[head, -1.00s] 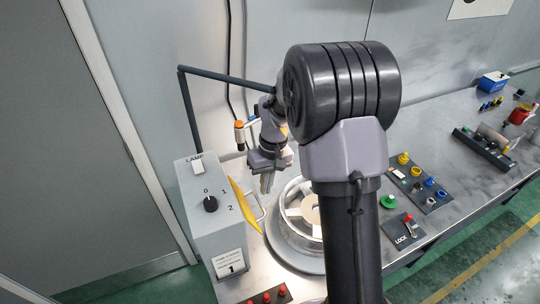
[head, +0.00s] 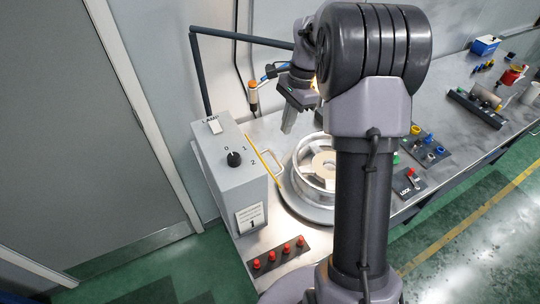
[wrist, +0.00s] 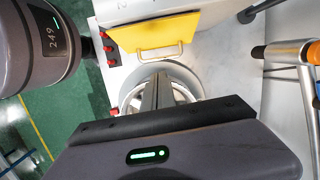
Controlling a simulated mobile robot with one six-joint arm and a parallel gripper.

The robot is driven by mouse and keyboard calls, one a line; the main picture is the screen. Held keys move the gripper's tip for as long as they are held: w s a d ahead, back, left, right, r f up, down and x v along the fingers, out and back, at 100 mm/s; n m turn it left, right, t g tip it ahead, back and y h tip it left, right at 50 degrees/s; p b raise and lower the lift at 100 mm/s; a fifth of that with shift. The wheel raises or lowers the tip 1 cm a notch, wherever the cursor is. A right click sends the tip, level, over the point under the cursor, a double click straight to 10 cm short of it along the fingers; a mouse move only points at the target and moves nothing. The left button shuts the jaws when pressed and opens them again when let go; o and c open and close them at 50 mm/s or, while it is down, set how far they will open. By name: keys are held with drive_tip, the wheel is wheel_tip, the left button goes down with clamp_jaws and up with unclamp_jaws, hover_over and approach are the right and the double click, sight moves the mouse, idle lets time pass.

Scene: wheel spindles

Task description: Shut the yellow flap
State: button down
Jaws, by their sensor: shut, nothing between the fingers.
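The yellow flap (head: 263,160) is on the right-hand side of the grey lamp box (head: 228,185). In the head view it shows almost edge-on, as a thin strip close along that side. Its wire handle (head: 272,160) sticks out to the right. In the wrist view the flap (wrist: 153,32) shows as a broad yellow panel with the handle on its lower edge. I cannot tell whether a small gap is left behind it. My gripper (head: 288,130) is shut and empty, behind and right of the flap, apart from it. Its fingers (wrist: 157,92) point toward the wheel.
A silver wheel (head: 308,170) on a round base stands just right of the flap. A strip of red knobs (head: 278,254) lies at the bench's front. An orange-capped tool (head: 252,92) hangs at the wall behind. A dark rail (head: 235,36) runs above the box.

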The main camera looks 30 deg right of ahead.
sight(276, 158)
drive_tip(key=b+x, duration=0.2)
drive_tip(key=x, duration=0.8)
drive_tip(key=shift+d, duration=0.35)
drive_tip(key=shift+a+f+b, duration=0.55)
drive_tip(key=shift+f, duration=0.25)
drive_tip(key=shift+a+f+b, duration=0.5)
drive_tip(key=shift+f, duration=0.3)
drive_tip(key=shift+r, duration=0.1)
